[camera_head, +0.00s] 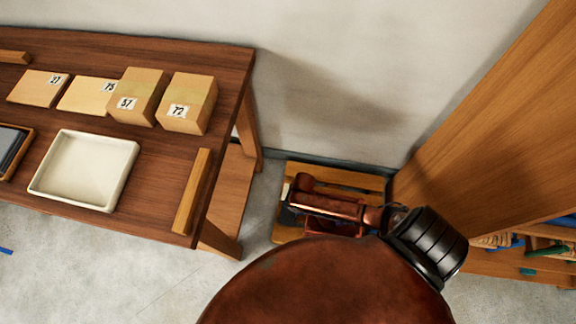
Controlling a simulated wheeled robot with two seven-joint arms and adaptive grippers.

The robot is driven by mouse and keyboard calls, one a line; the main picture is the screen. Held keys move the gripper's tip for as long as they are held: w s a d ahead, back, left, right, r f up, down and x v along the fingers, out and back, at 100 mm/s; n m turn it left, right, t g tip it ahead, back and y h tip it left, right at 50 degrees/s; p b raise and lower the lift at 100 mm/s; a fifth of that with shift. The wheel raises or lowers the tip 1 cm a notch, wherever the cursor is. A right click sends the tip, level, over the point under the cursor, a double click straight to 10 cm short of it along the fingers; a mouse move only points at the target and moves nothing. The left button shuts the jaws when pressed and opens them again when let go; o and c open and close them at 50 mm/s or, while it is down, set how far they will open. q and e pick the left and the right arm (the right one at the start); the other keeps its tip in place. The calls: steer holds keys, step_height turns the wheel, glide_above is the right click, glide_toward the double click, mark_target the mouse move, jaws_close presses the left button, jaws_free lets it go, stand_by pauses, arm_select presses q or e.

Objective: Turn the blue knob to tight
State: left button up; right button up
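No blue knob can be made out in the head view. A large rust-brown link of my arm fills the bottom middle, with a black ribbed joint beside it. Beyond the joint, a thinner rust-brown part of my arm points left, low over a wooden pallet-like piece (352,179) by the wall. The dark end of this part seems to be my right gripper (291,214). It is small and partly hidden by my arm, so its fingers cannot be told apart. My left gripper is not in view.
A brown wooden table (150,170) at left carries several cardboard boxes (190,103), a white tray (85,170), a dark tray (12,150) and a wooden bar (192,190). A tall wooden cabinet (490,130) stands at right, with shelved items below. Bare floor (120,270) lies in front of the table.

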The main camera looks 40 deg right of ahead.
steer(key=w+d+n, duration=0.1)
steer(key=w+n, duration=0.1)
steer(key=w, duration=0.1)
steer(key=w+d+n, duration=0.2)
steer(key=n, duration=0.1)
steer(key=w+d+n+h+b, duration=0.1)
steer(key=w+d+n, duration=0.1)
steer(key=w+n, duration=0.1)
steer(key=shift+w+d, duration=0.2)
steer(key=shift+w, duration=0.1)
steer(key=shift+f+n, duration=0.3)
steer(key=shift+f, duration=0.2)
step_height(320, 180, down, 6)
steer(key=b, duration=0.3)
steer(key=shift+f+b, duration=0.15)
steer(key=shift+b, duration=0.2)
steer(key=shift+w+f, duration=0.1)
steer(key=shift+f, duration=0.15)
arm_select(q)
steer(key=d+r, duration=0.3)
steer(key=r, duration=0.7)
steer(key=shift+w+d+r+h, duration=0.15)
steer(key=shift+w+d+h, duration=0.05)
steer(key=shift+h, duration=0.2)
arm_select(e)
steer(key=shift+c, duration=0.3)
jaws_close()
